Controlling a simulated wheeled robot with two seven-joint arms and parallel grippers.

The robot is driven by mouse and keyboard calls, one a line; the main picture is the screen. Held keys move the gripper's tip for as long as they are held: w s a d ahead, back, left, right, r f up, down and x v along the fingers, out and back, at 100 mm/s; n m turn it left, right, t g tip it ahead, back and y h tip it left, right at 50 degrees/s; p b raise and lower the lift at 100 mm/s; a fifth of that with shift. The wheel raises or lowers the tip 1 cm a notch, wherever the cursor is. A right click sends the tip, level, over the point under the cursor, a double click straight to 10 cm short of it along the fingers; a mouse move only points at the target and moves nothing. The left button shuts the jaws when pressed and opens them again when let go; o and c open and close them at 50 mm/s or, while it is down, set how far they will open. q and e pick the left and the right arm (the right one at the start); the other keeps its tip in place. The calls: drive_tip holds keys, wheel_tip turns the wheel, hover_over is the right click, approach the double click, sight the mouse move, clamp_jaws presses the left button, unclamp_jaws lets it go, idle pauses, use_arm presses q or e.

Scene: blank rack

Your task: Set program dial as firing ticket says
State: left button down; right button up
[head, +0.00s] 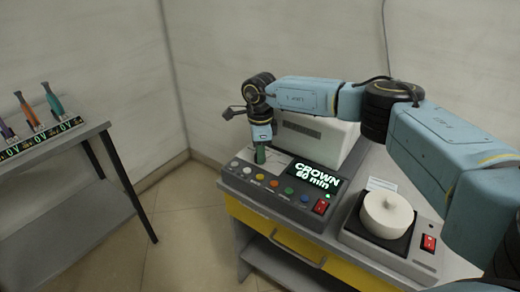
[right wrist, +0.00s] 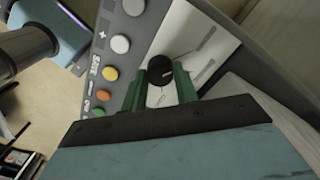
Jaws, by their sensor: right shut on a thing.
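The program dial (right wrist: 160,68) is a black round knob with a pale mark, on a white plate with printed lines. My right gripper's green fingers (right wrist: 160,88) stand on either side of it, shut on it. In the head view my right gripper (head: 260,155) reaches down onto the left back part of the grey control panel (head: 252,186) and hides the dial. The panel's display (head: 315,176) reads "CROWN 60 min". A small white card (head: 382,184) stands behind the white pot; its text is too small to read. My left gripper is not in view.
Several coloured buttons (head: 273,183) and a red switch (head: 321,207) are on the panel. A white box (head: 315,135) stands behind it. A side table (head: 65,142) holds coloured tools at left.

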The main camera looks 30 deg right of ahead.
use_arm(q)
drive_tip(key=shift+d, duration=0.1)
use_arm(e)
drive_tip(key=shift+n, duration=0.5)
drive_tip(key=o, duration=1)
drive_tip(key=shift+c, duration=0.2)
drive_tip(key=shift+r, duration=0.1)
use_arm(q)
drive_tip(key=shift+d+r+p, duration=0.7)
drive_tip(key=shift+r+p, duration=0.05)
use_arm(e)
wheel_tip(320, 180, up, 13)
drive_tip(key=shift+r, duration=0.15)
drive_tip(key=shift+a, duration=0.1)
